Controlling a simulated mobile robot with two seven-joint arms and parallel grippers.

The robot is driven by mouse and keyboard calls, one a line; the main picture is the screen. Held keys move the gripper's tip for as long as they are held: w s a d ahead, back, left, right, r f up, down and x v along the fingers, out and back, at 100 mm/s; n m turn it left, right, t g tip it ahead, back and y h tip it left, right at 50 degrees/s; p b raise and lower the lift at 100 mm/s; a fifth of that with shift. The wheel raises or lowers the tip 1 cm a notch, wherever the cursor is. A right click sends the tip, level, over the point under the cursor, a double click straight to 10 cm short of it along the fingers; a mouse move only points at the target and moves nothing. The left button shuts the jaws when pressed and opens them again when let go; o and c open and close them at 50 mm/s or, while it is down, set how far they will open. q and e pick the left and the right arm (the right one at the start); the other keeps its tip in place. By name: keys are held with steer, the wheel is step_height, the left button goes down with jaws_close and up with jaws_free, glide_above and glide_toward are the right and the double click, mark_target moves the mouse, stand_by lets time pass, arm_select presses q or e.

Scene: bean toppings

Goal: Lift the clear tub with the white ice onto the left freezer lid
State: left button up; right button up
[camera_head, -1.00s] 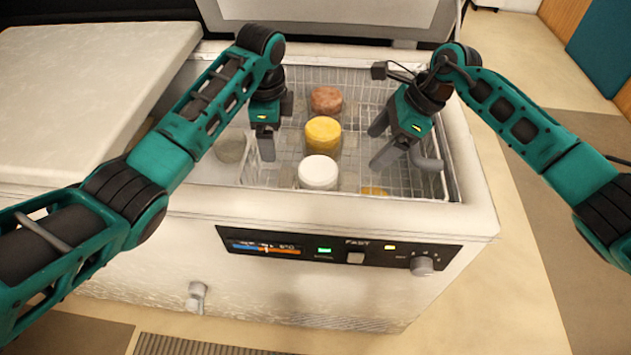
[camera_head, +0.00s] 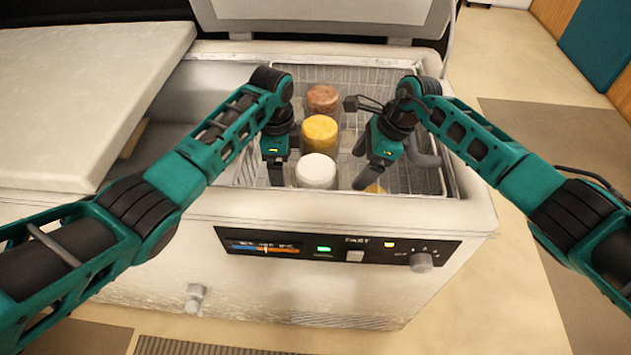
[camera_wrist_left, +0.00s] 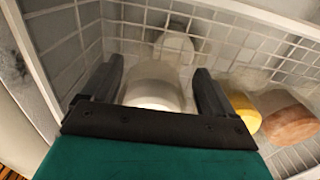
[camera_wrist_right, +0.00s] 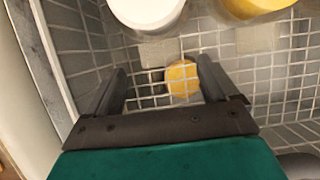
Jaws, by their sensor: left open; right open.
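The clear tub with white ice (camera_head: 317,172) stands upright in the freezer basket, nearest the front wall. My left gripper (camera_head: 279,165) is open, low in the basket at the tub's left side. In the left wrist view a whitish tub (camera_wrist_left: 155,85) lies between its open fingers; I cannot tell whether they touch it. My right gripper (camera_head: 364,166) is open and empty, right of the white tub and apart from it. The white tub also shows at the top of the right wrist view (camera_wrist_right: 148,10). The left freezer lid (camera_head: 75,95) is a flat, pale panel at the left.
A yellow tub (camera_head: 320,134) and a brown tub (camera_head: 323,99) stand in a row behind the white one. A small yellow thing (camera_wrist_right: 182,78) lies lower in the basket, beneath my right gripper. Wire basket walls (camera_head: 440,180) and the freezer's front rim (camera_head: 340,208) surround the tubs.

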mark_target(350, 178)
arm_select(q)
steer(key=shift+f, duration=3.05)
arm_select(e)
steer(key=shift+x, duration=3.05)
arm_select(q)
steer(key=c, duration=1.1)
arm_select(e)
steer(key=shift+r, duration=0.1)
steer(key=c, duration=1.1)
arm_select(q)
steer(key=shift+o, duration=0.2)
steer(key=shift+r, duration=0.1)
arm_select(e)
steer(key=shift+o, duration=0.2)
